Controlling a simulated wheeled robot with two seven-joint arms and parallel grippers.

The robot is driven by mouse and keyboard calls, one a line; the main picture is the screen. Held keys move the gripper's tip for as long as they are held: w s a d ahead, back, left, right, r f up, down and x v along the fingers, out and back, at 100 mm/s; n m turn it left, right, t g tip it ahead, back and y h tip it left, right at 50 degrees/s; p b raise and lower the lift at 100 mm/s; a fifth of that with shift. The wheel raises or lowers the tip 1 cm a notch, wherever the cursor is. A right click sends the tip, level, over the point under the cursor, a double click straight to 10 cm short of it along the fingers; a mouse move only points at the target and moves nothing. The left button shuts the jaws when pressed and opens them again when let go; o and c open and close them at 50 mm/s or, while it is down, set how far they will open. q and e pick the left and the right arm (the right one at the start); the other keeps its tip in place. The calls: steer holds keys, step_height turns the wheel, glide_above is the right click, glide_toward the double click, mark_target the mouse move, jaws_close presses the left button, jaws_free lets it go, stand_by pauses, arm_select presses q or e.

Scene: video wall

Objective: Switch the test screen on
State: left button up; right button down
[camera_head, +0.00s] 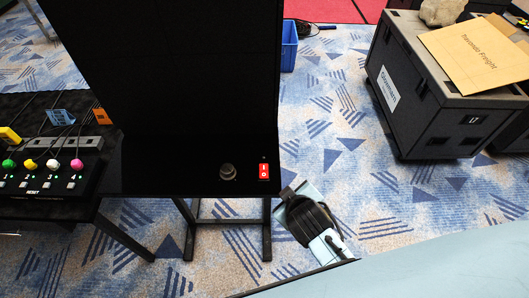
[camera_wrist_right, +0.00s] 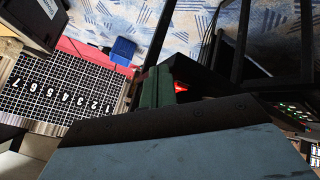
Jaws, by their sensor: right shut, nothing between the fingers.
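The test screen (camera_head: 180,70) is a large dark panel, and its face is black. On the black ledge (camera_head: 150,180) below it are a red rocker switch (camera_head: 264,171) and a round dark knob (camera_head: 227,172). The switch's red also shows in the right wrist view (camera_wrist_right: 180,87), partly hidden by my gripper. My right gripper (camera_head: 289,193) is shut and empty, just right of and in front of the switch. A small gap seems to separate them; contact is hard to judge. My left gripper is not in view.
A button panel (camera_head: 45,180) with coloured knobs and a RESET label stands at the left. A black case (camera_head: 440,120) with an envelope (camera_head: 475,55) on it stands at the right. A blue bin (camera_head: 289,45) is behind the screen. Patterned carpet lies clear between ledge and case.

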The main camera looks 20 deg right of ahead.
steer(key=w+a+r+n+t+p, duration=0.1)
steer(key=w+a+r+n+t, duration=0.1)
steer(key=w+a+r+t, duration=0.2)
steer(key=w+r, duration=0.3)
steer(key=r, duration=0.3)
steer(key=shift+a+n, duration=0.35)
steer(key=shift+n, duration=0.05)
steer(key=shift+w, duration=0.1)
steer(key=b, duration=0.5)
glide_above(266, 172)
steer(key=s, duration=0.1)
steer(key=f, duration=0.6)
steer(key=shift+a+f, duration=0.15)
steer(key=shift+a, duration=0.05)
steer(key=shift+w+d+f+b, duration=0.1)
steer(key=shift+w+f+b, duration=0.15)
steer(key=shift+f, duration=0.25)
steer(key=shift+w+f+b, duration=0.1)
steer(key=shift+f+b, duration=0.25)
steer(key=shift+f, duration=0.1)
steer(key=shift+f, duration=0.1)
steer(key=shift+w+f, duration=0.1)
steer(key=shift+f, duration=0.2)
steer(key=shift+w+f+b, duration=0.15)
steer(key=shift+f+b, duration=0.25)
steer(key=shift+b, duration=0.05)
steer(key=shift+r, duration=0.1)
stand_by(0.4)
